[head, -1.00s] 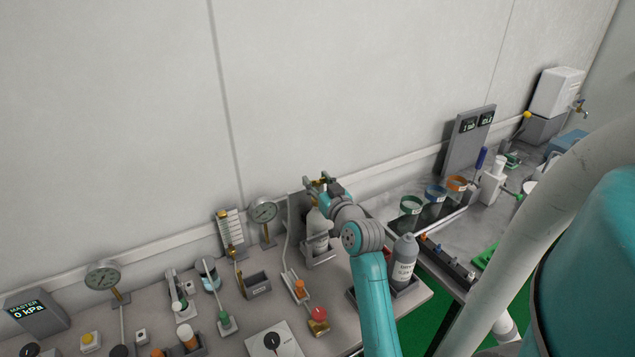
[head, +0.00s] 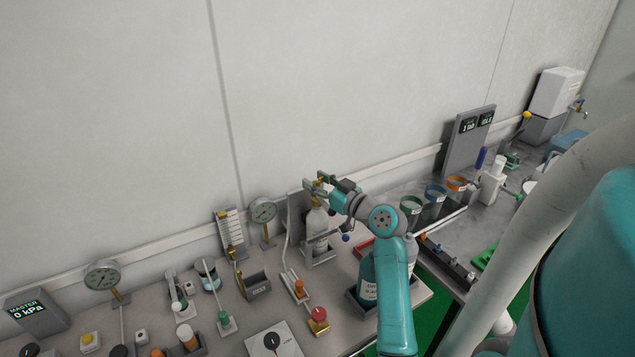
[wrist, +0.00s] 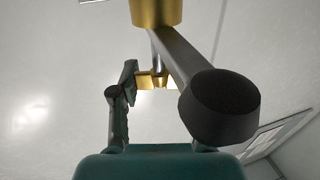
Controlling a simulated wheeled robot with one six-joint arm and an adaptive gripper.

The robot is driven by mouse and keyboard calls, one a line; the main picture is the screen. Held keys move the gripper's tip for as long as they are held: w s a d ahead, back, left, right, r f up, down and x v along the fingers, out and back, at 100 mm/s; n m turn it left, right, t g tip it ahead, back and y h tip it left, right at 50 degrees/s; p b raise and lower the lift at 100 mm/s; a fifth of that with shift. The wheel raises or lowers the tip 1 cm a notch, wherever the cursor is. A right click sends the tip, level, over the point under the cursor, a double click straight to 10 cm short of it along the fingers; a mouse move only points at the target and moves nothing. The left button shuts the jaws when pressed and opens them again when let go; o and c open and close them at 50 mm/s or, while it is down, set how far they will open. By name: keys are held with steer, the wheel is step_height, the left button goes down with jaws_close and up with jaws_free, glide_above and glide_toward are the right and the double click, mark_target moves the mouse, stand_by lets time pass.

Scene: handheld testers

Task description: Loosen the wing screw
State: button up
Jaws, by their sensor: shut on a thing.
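The wing screw shows in the wrist view as a small brass piece with flat wings (wrist: 145,81), below a larger brass cylinder. In the head view brass (head: 318,178) shows at the top of a pale bottle (head: 317,222) in a grey holder by the wall. My gripper (head: 316,187) reaches it from the right and is shut on the wing screw. In the wrist view the left finger is beside the brass wings; the other finger is mostly hidden behind a grey bar with a black round end (wrist: 220,106).
A dial gauge (head: 263,211) stands left of the pale bottle. Several small fittings crowd the bench at left.

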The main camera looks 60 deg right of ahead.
steer(key=shift+f, duration=0.15)
steer(key=o, duration=1.2)
step_height(320, 180, up, 10)
steer(key=shift+r, duration=0.1)
